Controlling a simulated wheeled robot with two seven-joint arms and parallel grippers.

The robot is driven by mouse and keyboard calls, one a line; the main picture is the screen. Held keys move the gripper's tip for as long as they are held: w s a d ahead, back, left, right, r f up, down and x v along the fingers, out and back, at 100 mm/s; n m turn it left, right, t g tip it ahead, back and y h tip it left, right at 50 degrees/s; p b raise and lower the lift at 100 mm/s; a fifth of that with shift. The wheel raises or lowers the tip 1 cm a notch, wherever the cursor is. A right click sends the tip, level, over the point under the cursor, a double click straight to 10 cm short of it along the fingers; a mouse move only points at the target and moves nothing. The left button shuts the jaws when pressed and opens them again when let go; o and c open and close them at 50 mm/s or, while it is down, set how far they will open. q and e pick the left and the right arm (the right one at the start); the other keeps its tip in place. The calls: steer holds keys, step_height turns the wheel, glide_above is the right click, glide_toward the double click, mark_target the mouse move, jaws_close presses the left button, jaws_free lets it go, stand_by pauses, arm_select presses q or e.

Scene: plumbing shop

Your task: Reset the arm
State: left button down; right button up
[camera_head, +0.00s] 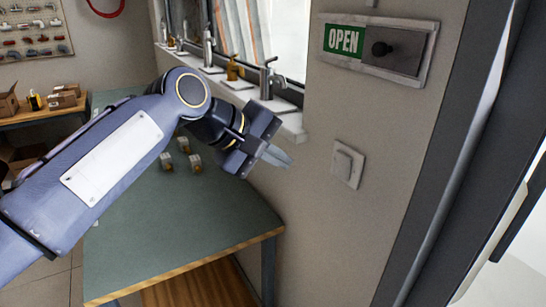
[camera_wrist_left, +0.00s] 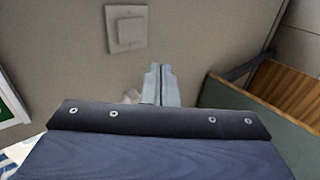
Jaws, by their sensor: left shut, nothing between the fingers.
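My left arm comes in from the left in the head view, raised over the green table (camera_head: 200,240). My left gripper (camera_head: 283,159) is shut and empty, in front of the wall just below the window sill. Its closed fingers also show in the left wrist view (camera_wrist_left: 161,85). A light switch (camera_head: 347,165) is on the wall to the right of the gripper, apart from it; it also shows at the top of the left wrist view (camera_wrist_left: 126,28). My right gripper is not in view.
An OPEN sign with a slider (camera_head: 376,48) is on the wall above the switch. Faucets (camera_head: 268,78) stand on the window sill (camera_head: 240,95). Several small boxes (camera_head: 182,146) sit on the table. A dark door frame is at right. A bench with boxes (camera_head: 62,98) stands at far left.

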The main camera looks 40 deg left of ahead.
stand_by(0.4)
arm_select(q)
steer(key=s+d+f+m+g, duration=0.1)
steer(key=s+d+f+m, duration=0.2)
steer(key=f, duration=0.5)
steer(key=s+d+f+m+g, duration=0.1)
steer(key=s+d+f+m, duration=0.3)
steer(key=f, duration=0.4)
steer(key=s+d+f+m+g, duration=0.1)
steer(key=s+d+f+m, duration=0.3)
steer(key=s+f, duration=0.3)
steer(key=shift+s+f+m+g, duration=0.3)
steer(key=shift+s+f+m, duration=0.1)
steer(key=shift+f, duration=0.4)
